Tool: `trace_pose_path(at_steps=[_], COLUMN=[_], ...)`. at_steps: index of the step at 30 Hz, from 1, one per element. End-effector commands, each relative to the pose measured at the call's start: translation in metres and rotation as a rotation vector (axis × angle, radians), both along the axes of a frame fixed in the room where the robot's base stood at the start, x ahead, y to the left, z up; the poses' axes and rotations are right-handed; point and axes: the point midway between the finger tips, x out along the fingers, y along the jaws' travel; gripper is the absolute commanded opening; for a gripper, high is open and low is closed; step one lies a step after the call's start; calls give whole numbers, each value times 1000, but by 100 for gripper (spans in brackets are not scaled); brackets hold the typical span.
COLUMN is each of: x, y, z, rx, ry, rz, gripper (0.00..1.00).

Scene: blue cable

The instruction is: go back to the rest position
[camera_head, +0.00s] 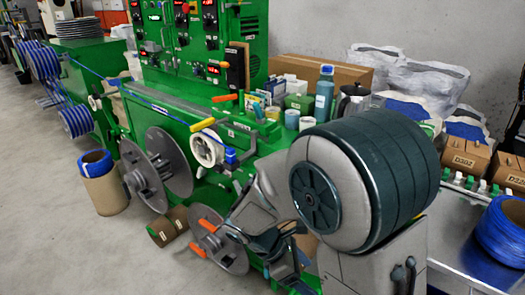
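My arm fills the lower right of the head view, with its large dark round joint in front of the green machine (180,95). My gripper (284,262) hangs low at the bottom centre, partly hidden behind my own arm links. Its fingers are dark and small, and I cannot tell whether they are open or shut. No held object can be made out. A blue cable (150,103) runs from the spools at the left along the machine towards a white roll (207,149) with a yellow handle.
Grey reel discs (158,172) and a lower reel (212,240) with orange handles stick out near my gripper. A bin with a blue coil (103,185) stands on the floor. A metal table (470,262) at right holds a blue coil (503,235) and boxes.

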Motion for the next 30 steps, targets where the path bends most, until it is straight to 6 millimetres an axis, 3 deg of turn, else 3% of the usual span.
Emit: trace_pose_path(at_steps=[6, 18, 24, 30], x=[-20, -50, -58, -59], y=[-24, -47, -52, -53], z=[41, 105, 124, 128], rx=[204, 530, 632, 660], ry=[-261, -701, -828, -859], rz=[-429, -1209, -1451, -1518], gripper=[75, 75, 75, 75])
